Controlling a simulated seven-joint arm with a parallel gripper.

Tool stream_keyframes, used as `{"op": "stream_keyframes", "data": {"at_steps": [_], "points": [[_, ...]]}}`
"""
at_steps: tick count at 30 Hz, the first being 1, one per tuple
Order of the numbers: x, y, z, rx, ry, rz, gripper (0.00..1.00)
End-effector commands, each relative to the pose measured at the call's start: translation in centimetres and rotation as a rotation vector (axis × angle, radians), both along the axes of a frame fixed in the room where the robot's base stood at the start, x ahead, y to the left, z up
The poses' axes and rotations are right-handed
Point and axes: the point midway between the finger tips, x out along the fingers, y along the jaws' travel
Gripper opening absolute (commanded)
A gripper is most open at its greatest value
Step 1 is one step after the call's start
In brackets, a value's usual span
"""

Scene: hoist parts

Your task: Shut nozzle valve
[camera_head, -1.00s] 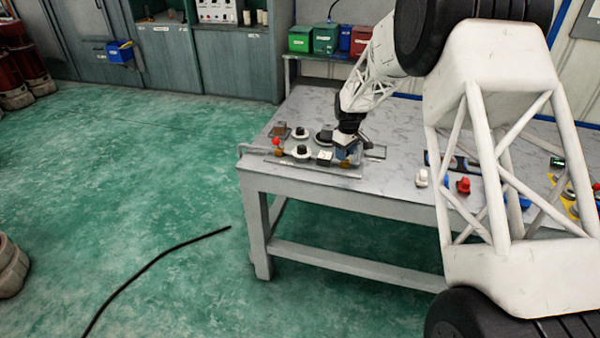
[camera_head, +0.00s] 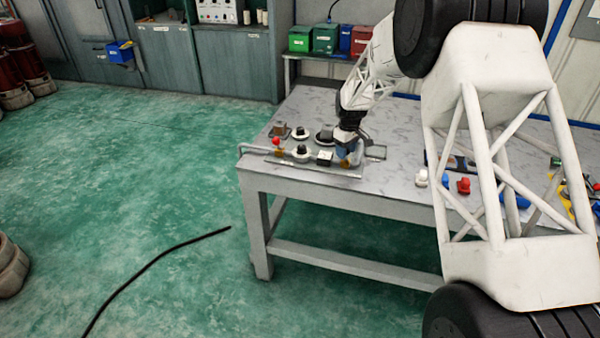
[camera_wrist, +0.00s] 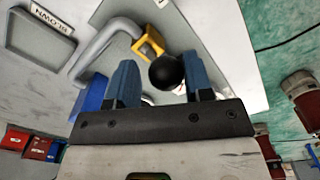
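My gripper (camera_head: 346,152) is over the right end of the board of fittings on the bench. In the wrist view its two blue fingers (camera_wrist: 160,68) are apart. A black ball knob (camera_wrist: 167,72) shows between them, closer to the right finger; I cannot tell whether they touch. A yellow block (camera_wrist: 149,43) sits just beyond the fingertips, at the end of a bent grey pipe (camera_wrist: 97,45). These look like the nozzle valve parts, but I cannot make out the lever or its position. In the head view my gripper mostly hides this spot.
The board carries black round knobs (camera_head: 301,152) and a red knob (camera_head: 276,142) left of my gripper. A grey rail (camera_head: 310,171) runs along its front. Loose red (camera_head: 463,186) and white (camera_head: 421,178) parts lie to the right on the bench (camera_head: 390,188).

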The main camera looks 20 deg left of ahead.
Motion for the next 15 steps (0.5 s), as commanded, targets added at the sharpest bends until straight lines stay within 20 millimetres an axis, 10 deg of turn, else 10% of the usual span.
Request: {"op": "stream_keyframes", "data": {"at_steps": [15], "points": [[1.4,0.0,0.3,0.000,-0.001,0.000,0.45]]}}
